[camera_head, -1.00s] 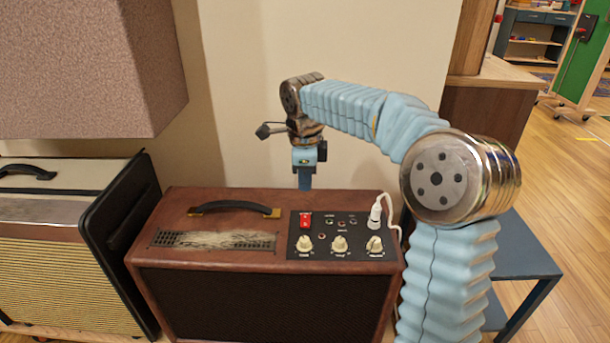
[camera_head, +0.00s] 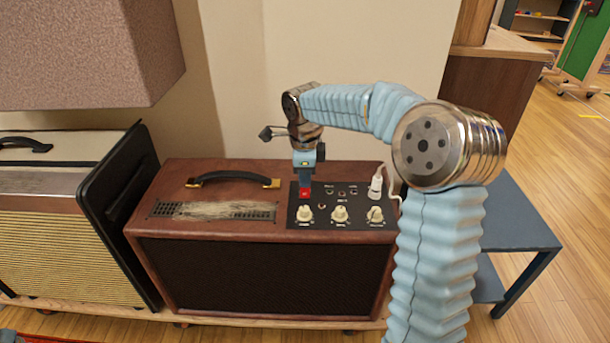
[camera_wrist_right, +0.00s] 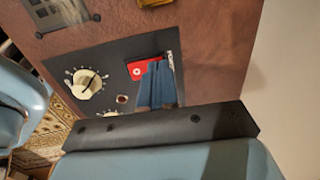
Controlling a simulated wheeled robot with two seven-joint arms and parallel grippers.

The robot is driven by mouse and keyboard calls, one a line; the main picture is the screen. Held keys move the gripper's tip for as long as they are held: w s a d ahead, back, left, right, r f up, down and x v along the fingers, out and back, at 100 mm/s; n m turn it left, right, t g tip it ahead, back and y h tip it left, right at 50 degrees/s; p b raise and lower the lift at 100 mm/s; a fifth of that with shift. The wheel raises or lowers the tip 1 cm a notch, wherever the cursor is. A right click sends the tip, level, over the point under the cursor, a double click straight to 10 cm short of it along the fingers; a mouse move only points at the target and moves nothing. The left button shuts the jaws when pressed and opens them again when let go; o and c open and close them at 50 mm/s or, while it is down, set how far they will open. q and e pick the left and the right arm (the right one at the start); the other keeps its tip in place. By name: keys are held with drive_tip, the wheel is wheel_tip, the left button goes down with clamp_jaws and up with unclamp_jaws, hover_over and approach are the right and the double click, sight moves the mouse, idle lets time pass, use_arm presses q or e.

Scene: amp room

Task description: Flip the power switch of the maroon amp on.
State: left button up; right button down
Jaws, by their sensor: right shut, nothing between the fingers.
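The maroon amp (camera_head: 262,279) stands on a low wooden shelf. Its black control panel (camera_head: 345,224) on top carries cream knobs, small jacks and a red power switch (camera_head: 304,194). My right gripper (camera_head: 304,190) is shut and empty, pointing down at the switch, and its fingers hide part of it. In the right wrist view the blue fingertips (camera_wrist_right: 157,88) are over or against the red switch (camera_wrist_right: 138,69); I cannot tell if they touch. Which way the switch is tipped is unclear. My left gripper is not in view.
A white plug (camera_head: 376,184) with a cord stands at the panel's right end. A cream amp (camera_head: 68,250) with a black side stands at left, below a large pinkish box (camera_head: 90,50). A wall is close behind; a dark blue table (camera_head: 515,235) is at right.

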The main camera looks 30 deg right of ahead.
drive_tip(key=shift+p, duration=0.35)
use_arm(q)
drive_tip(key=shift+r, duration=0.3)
use_arm(e)
drive_tip(key=shift+f, duration=0.1)
drive_tip(key=shift+s+a+r+b, duration=0.25)
drive_tip(key=shift+s+a+b, duration=0.15)
drive_tip(key=shift+s, duration=0.2)
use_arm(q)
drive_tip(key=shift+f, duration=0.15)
use_arm(e)
drive_tip(key=shift+r, duration=0.1)
